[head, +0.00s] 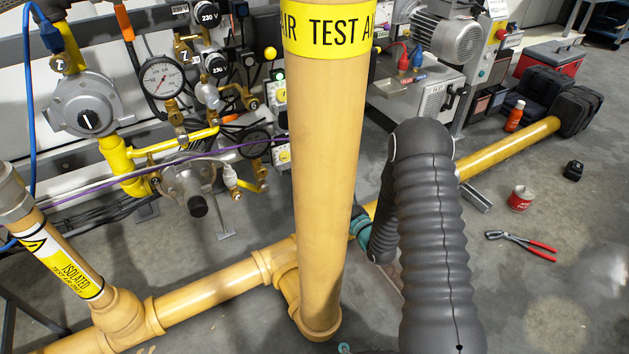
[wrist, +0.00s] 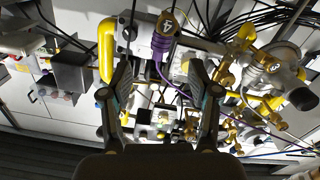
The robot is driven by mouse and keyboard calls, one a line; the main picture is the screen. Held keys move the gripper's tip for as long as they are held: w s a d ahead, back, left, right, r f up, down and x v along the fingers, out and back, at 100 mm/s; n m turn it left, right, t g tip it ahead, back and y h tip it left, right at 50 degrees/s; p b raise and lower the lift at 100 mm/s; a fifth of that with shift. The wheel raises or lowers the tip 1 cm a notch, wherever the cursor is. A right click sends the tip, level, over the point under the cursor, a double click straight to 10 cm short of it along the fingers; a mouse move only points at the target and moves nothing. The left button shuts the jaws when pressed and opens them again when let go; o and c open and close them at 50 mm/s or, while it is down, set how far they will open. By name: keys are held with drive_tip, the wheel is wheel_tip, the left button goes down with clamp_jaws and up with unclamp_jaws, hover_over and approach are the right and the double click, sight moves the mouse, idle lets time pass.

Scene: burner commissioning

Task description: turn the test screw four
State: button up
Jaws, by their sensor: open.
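In the head view, brass fittings and valves (head: 240,95) sit on the panel behind the thick yellow pipe. In the wrist view, brass fittings (wrist: 235,62) lie right of my gripper (wrist: 160,78). My gripper is open, its two fingers apart, with nothing seen held between them. My gripper is hidden in the head view behind the pipe and my arm.
The upright yellow pipe (head: 327,180) stands in front of the panel and joins a floor pipe (head: 215,293). A pressure gauge (head: 162,78) and a grey regulator (head: 85,103) are at left. Pliers (head: 522,243) and a red-white can (head: 520,198) lie on the floor at right.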

drive_tip(key=f+b+x, duration=0.1)
drive_tip(key=x, duration=1.2)
drive_tip(key=shift+a, duration=0.5)
drive_tip(key=shift+s, duration=0.1)
drive_tip(key=c, duration=1.2)
